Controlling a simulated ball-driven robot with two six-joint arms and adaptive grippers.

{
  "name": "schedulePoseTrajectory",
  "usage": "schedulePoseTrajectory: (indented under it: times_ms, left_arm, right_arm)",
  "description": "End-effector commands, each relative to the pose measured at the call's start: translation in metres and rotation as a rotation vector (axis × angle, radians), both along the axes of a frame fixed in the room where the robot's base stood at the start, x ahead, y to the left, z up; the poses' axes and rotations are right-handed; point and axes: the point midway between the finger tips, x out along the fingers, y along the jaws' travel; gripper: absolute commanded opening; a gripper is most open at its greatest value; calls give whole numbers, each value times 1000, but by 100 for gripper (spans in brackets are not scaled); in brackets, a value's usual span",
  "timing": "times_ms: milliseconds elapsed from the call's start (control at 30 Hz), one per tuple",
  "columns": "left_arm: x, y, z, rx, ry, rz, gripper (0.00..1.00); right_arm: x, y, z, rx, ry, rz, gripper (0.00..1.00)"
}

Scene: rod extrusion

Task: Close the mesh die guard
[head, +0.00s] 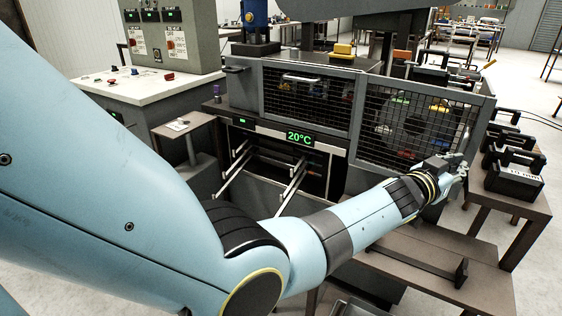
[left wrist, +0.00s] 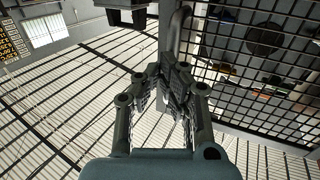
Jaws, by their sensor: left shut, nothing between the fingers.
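The mesh die guard shows in the head view as a dark wire panel in a grey frame (head: 366,120), at right of centre on the press. It stands at an angle to the mesh panel (head: 305,95) left of it. My left gripper (head: 459,168) is at the guard's lower right edge. Its fingers are shut with nothing between them. In the left wrist view the fingertips (left wrist: 175,80) are close to an upright grey bar (left wrist: 174,35), with the guard's mesh (left wrist: 265,60) to the right. I cannot tell whether they touch. My right gripper is out of view.
Black blocks with handles (head: 514,180) stand on a brown table at the right. A brown bench (head: 410,250) lies below my left arm. A display (head: 299,138) reads 20°C above pale rails (head: 292,185). A control cabinet (head: 165,40) is at the back left.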

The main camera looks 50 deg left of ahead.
Motion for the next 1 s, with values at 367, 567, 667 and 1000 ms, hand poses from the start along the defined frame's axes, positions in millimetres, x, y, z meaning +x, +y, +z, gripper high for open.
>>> schedulePoseTrajectory:
  times_ms: [367, 567, 667, 1000]
  left_arm:
    - [27, 1, -1, 0, 0, 0, 0]
    - [29, 1, 1, 1, -2, 1, 0]
    - [29, 2, 2, 1, -2, 1, 0]
    - [27, 1, 3, 2, -2, 2, 0]
  right_arm:
    - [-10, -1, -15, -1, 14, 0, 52]
    - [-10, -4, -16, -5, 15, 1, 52]
    - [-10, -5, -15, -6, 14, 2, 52]
    - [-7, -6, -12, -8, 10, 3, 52]
